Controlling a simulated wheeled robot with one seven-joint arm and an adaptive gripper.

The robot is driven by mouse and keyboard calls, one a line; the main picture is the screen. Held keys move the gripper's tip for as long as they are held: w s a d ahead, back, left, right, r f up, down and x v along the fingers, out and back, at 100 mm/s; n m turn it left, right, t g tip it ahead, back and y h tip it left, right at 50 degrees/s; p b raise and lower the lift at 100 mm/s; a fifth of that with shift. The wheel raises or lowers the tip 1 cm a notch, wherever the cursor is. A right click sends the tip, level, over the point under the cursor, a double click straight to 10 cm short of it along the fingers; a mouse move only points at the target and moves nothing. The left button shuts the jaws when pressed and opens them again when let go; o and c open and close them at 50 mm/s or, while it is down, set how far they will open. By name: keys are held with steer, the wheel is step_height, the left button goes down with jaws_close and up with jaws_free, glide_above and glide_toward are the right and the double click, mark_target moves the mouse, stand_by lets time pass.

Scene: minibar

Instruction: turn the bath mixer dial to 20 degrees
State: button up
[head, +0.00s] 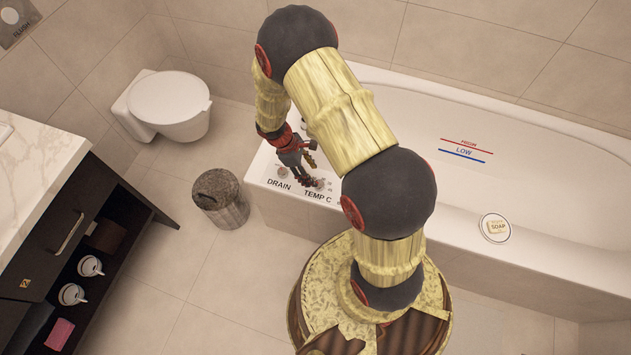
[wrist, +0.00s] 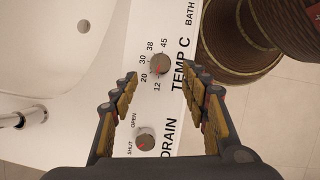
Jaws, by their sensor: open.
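The bath mixer dial (wrist: 159,64) is a small grey knob on the white tub ledge, labelled TEMP C. Its scale reads 12, 20, 30, 38 and 45. A red mark shows on the knob's side toward 12 and 20; its exact reading is too small to tell. My gripper (wrist: 160,76) is open and empty, its fingertips on either side of the dial's near side in the wrist view. I cannot tell whether they touch it. In the head view my gripper (head: 314,182) is over the tub ledge by the TEMP C label, largely hiding the dial.
The drain dial (wrist: 145,138) sits close by on the same ledge, between my fingers' bases in the wrist view. A faucet (wrist: 22,118) is at the left there. In the head view, a bin (head: 221,199) stands beside the tub (head: 480,110), and a soap dish (head: 494,228) lies on its rim.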

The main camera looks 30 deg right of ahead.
mark_target(319, 184)
steer(key=b+x, duration=0.2)
steer(key=x, duration=0.4)
steer(key=shift+s+d+f, duration=0.15)
steer(key=shift+f, duration=0.15)
steer(key=shift+c, duration=1.3)
steer(key=c, duration=0.8)
steer(key=shift+c, duration=0.4)
steer(key=shift+m, duration=0.4)
steer(key=shift+d+r+m+g+y+p, duration=0.1)
steer(key=shift+m+g+y+p, duration=0.3)
steer(key=shift+m+p, duration=0.45)
steer(key=shift+m+g+y+p, duration=0.3)
steer(key=shift+m+y+p, duration=0.3)
steer(key=shift+m, duration=1.25)
